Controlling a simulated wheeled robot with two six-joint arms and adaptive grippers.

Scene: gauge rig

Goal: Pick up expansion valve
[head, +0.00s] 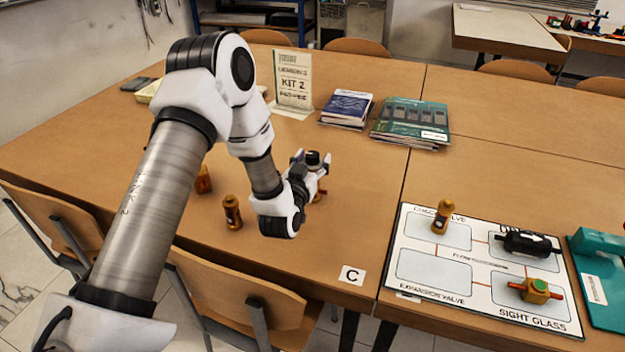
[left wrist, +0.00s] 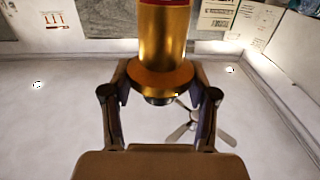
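A brass part with a dark cap (head: 313,158), which I take to be the expansion valve, stands upright on the table, partly hidden by my left gripper (head: 311,164). In the left wrist view its gold body (left wrist: 164,38) and flange come down between my two fingers. The board's "EXPANSION VALVE" area (head: 435,267) is empty. My right gripper is not in view.
Another brass part (head: 232,212) stands left of my gripper, and an orange-brown one (head: 203,180) is partly behind my arm. A kit sign (head: 293,80) and books (head: 347,108) stand behind. The board (head: 480,285) carries several parts at right. Bare table lies between.

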